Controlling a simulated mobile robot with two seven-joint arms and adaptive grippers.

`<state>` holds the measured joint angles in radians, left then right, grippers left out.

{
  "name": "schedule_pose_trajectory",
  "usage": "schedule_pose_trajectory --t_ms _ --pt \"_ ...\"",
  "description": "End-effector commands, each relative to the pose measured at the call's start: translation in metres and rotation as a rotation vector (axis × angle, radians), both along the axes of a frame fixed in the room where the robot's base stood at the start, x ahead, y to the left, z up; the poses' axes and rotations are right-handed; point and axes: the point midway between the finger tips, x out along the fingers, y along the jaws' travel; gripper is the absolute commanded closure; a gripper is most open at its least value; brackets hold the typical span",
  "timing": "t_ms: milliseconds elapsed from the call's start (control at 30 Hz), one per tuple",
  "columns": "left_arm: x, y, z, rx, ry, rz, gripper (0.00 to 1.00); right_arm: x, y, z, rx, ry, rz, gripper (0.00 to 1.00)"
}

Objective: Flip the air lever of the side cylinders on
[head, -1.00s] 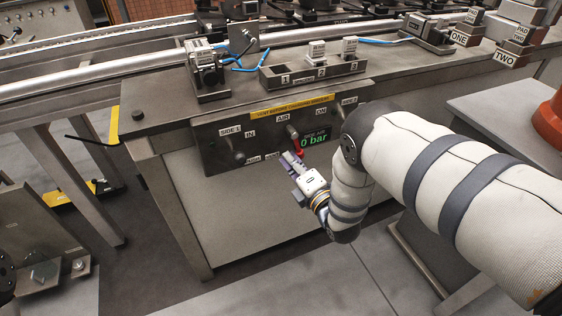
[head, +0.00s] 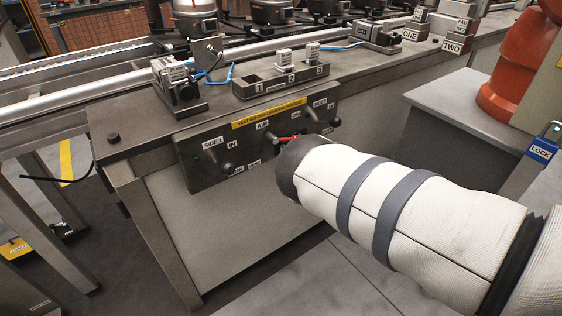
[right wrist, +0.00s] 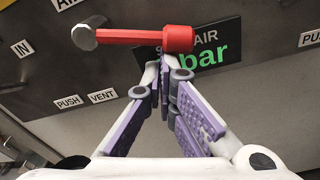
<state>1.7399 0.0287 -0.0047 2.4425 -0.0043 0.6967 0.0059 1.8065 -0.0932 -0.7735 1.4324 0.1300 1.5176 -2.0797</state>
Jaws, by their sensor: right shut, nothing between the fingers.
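The air lever (head: 289,138) is on the control panel (head: 205,170), with a red grip and a grey pivot knob. It points to the right, nearly level. The right wrist view shows its red grip (right wrist: 178,39) close up. My right gripper (right wrist: 166,68) is shut and empty, its fingertips right under the grip's end; whether they touch it I cannot tell. In the head view my right arm hides this gripper. The pressure display (right wrist: 215,52) reads "bar", its number hidden behind the lever and fingers. My left gripper is not in view.
The panel also carries dark knobs (head: 227,167) by the SIDE 1, IN, PUSH and VENT labels. A numbered block (head: 265,87) and a clamp unit (head: 178,85) stand on the bench above. A grey table (head: 455,100) with an orange object (head: 520,70) is at right.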

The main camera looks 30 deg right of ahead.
Motion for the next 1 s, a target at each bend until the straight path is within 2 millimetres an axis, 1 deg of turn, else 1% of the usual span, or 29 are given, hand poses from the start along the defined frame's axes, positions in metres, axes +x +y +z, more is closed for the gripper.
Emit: schedule_pose_trajectory --t_ms 133,500,1000 --pt "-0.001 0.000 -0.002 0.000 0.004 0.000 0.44 0.000 -0.006 0.006 -0.115 -0.004 0.001 1.00" --pt "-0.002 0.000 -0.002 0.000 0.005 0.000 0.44 0.001 -0.014 0.017 -0.106 -0.005 -0.002 1.00" --pt "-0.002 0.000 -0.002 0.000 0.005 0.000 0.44 0.001 -0.016 0.021 -0.105 -0.006 -0.001 1.00"
